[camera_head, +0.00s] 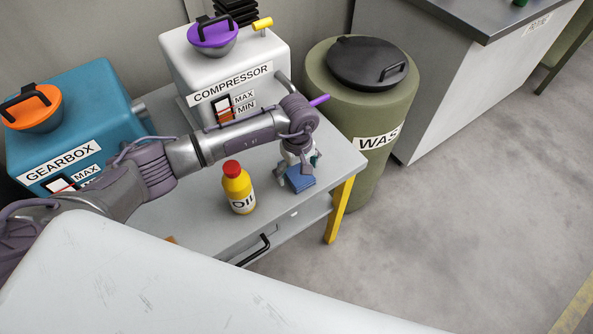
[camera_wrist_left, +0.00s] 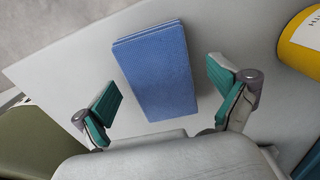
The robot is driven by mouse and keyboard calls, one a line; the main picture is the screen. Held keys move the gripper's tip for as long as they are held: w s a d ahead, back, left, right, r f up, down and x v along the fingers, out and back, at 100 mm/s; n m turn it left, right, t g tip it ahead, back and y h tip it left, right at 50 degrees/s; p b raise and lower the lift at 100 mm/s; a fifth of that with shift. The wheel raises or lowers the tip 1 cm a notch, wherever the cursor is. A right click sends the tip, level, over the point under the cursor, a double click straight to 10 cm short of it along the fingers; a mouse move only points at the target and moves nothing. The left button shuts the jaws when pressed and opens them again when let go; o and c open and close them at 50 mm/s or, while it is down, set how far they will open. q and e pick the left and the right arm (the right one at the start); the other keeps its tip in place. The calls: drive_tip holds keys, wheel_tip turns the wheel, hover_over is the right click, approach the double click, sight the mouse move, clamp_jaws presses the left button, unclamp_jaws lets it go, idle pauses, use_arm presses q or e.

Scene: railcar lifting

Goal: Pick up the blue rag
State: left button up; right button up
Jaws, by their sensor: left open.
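The blue rag (camera_head: 300,182) is a folded, textured block lying on the grey table near its right end. In the left wrist view the rag (camera_wrist_left: 156,72) lies flat on the table top, just ahead of the gripper and roughly between the lines of its fingers. My left gripper (camera_head: 298,172) points down over the rag in the head view, partly covering it. In the left wrist view its green-padded fingers (camera_wrist_left: 164,92) are wide open, with nothing held. My right gripper is in neither view.
A yellow oil bottle (camera_head: 238,190) with a red cap stands left of the rag. The white compressor (camera_head: 237,75) and blue gearbox (camera_head: 85,110) stand behind. An olive waste bin (camera_head: 340,110) is beyond the table's right end. The grey table (camera_head: 195,205) has a drawer with a black handle.

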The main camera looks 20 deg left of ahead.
sight(297, 171)
use_arm(q)
drive_tip(key=shift+c, duration=0.2)
drive_tip(key=c, duration=1.2)
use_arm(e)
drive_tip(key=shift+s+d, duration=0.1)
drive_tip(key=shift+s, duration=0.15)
use_arm(q)
drive_tip(key=shift+r, duration=0.15)
wheel_tip(297, 171, up, 4)
drive_tip(key=shift+w+r+b, duration=0.1)
drive_tip(key=shift+b, duration=0.35)
drive_tip(key=s+d+r, duration=0.2)
drive_tip(key=s, duration=0.1)
drive_tip(key=s+d+r, duration=0.2)
drive_tip(key=s+d, duration=0.1)
drive_tip(key=s+d+r+b, duration=0.1)
drive_tip(key=s+d+r, duration=0.1)
drive_tip(key=s, duration=0.1)
drive_tip(key=shift+s+d+r, duration=0.1)
drive_tip(key=shift+d+r, duration=0.15)
drive_tip(key=shift+r, duration=0.05)
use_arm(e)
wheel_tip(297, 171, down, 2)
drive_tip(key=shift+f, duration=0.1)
